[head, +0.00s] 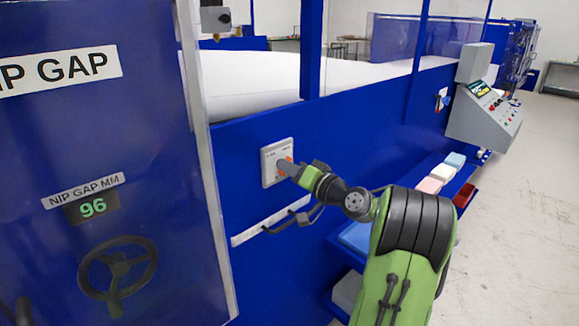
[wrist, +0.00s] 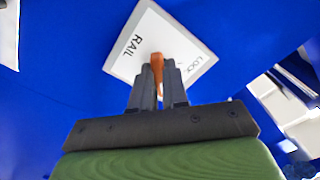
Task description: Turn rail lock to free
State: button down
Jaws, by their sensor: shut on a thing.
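The rail lock is a white square plate (head: 270,155) on the blue machine side, left of centre in the head view. The plate also fills the upper middle of the wrist view (wrist: 128,62), tilted, with the words RAIL and LOCK. An orange lever (wrist: 157,64) stands at its middle. My gripper (head: 284,167) is at the plate, its fingers shut on the orange lever. In the wrist view the dark fingers (wrist: 160,82) sit on both sides of the lever. They hide most of the lever, and the lever's exact setting cannot be told.
A white rail strip (head: 270,223) runs below the plate. A nip gap panel with a display reading 96 (head: 92,207) and a handwheel (head: 118,270) stands at left. Coloured foam blocks (head: 430,186) lie on a low shelf at right, below a control console (head: 487,110). Open floor lies far right.

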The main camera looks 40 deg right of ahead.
jog(key=shift+m, duration=0.3)
dwell(0.4)
jog(key=c, duration=1.1)
grip_release()
jog(key=shift+c, duration=0.2)
jog(key=s+b, duration=0.2)
jog(key=s, duration=1.3)
jog(key=shift+s+d, duration=0.2)
jog(key=shift+s, duration=0.2)
